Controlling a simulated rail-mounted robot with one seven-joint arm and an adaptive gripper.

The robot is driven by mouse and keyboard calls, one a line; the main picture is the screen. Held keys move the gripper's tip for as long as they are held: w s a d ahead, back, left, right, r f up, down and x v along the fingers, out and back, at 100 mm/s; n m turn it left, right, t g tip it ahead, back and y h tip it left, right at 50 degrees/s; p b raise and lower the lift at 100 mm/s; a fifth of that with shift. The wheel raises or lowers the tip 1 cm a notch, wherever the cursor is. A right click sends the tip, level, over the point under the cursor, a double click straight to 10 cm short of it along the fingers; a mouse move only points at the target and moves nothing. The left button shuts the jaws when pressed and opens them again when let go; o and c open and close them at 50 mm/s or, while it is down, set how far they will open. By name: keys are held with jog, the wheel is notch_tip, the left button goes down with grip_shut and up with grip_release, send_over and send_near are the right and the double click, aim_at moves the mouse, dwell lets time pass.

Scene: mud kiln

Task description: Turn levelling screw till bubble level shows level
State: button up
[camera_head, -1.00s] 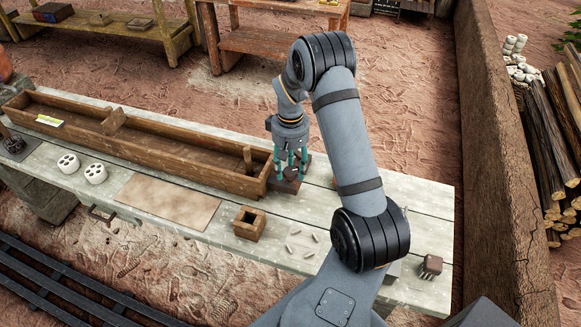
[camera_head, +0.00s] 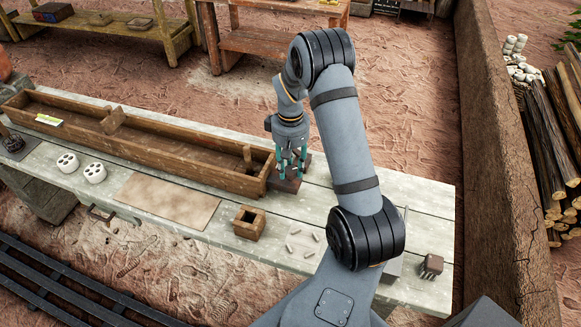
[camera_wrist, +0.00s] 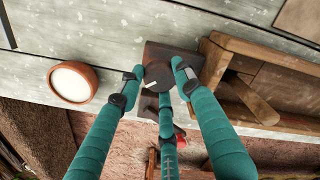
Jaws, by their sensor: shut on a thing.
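My gripper (camera_head: 290,172) is at the right end of the long wooden trough (camera_head: 160,152). Its teal fingers, also in the wrist view (camera_wrist: 159,88), are closed around the dark round head of the levelling screw (camera_wrist: 158,74), which has a pale mark on it. The screw stands on a dark plate (camera_head: 284,186) beside the trough end. The likely bubble level is a small yellow-green bar (camera_head: 49,120) lying across the far left part of the trough. Its bubble is too small to read. The fingers partly hide the screw in the head view.
A terracotta dish with a white face (camera_wrist: 72,82) lies beside the plate. A small open wooden box (camera_head: 249,222), a brown board (camera_head: 168,200) and white holed cylinders (camera_head: 94,173) stand on the bench (camera_head: 420,205). Several small pegs lie near the box.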

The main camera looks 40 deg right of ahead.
aim_at(291, 170)
jog(key=o, duration=1.1)
jog(key=shift+o, duration=0.3)
notch_tip(291, 170, up, 12)
